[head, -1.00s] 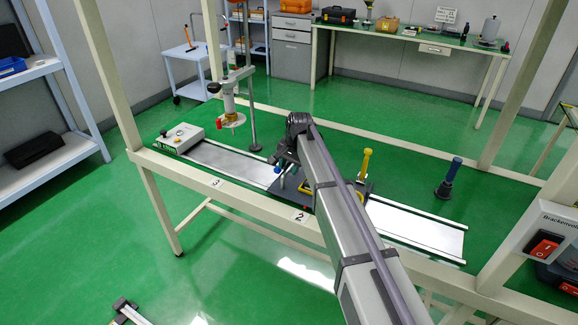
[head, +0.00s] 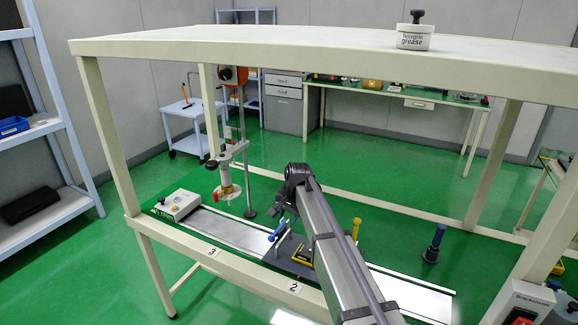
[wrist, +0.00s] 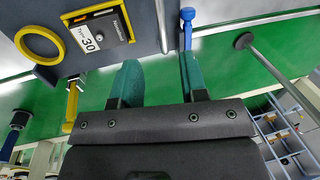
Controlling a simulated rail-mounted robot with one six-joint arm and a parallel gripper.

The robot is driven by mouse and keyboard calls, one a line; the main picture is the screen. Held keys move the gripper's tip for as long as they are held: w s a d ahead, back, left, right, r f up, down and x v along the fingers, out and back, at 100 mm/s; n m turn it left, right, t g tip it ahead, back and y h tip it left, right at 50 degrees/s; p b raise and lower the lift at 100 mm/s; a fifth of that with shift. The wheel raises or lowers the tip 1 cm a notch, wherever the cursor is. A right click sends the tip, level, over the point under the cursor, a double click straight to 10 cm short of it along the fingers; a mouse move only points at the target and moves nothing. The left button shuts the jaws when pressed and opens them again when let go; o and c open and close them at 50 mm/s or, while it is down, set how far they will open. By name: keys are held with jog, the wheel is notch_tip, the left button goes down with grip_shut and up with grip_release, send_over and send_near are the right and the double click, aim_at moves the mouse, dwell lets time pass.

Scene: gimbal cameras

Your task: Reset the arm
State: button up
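My gripper (wrist: 160,78) shows in the wrist view as two teal-lined fingers set apart, with nothing held between them. A thin post with a blue top (wrist: 187,30) stands close to the right finger; I cannot tell whether they touch. In the head view my arm (head: 325,235) reaches over the frame's lower bar, and its end is mostly hidden behind the arm. The dark carriage plate (head: 283,255) lies below it on the rail, with the blue handle (head: 278,232) at its left. In the wrist view the plate carries a yellow ring (wrist: 40,43) and a block marked 30 (wrist: 95,32).
A press-like tool (head: 226,190) stands over the rail (head: 225,230) at left. A yellow-topped post (head: 356,229) and a blue-handled stand (head: 435,243) are at right.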

jog(key=s+d+n, duration=0.1)
jog(key=s+d, duration=0.5)
jog(key=s, duration=0.4)
jog(key=s+d+n+h, duration=0.1)
jog(key=s+d+n, duration=0.1)
jog(key=s+d, duration=0.4)
jog(key=s+d+n+g+h, duration=0.1)
jog(key=s+d, duration=0.4)
jog(key=s, duration=1.1)
jog(key=shift+s+d+f+n, duration=0.15)
jog(key=shift+s+d+n, duration=0.05)
jog(key=shift+d+n, duration=0.2)
